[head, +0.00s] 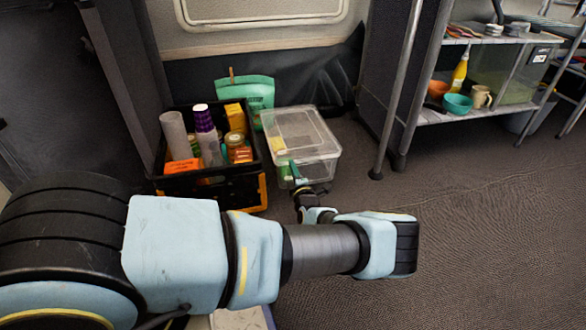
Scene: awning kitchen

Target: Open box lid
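The clear plastic box (318,166) stands on the dark floor, right of a black crate. Its translucent lid (300,128) lies on top and looks closed. Some items, with yellow and green parts, show through its walls. My gripper (297,187) is at the box's front side, below the lid's front edge in the picture. It is small and dark here, and I cannot tell whether it touches the box. The state of its fingers is not clear.
The black crate (250,192) is full of bottles and jars, close against the box's left. A green pouch (258,92) stands behind it. A metal shelf (440,118) with bowls stands at the upper right. The carpet (480,230) on the right is clear.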

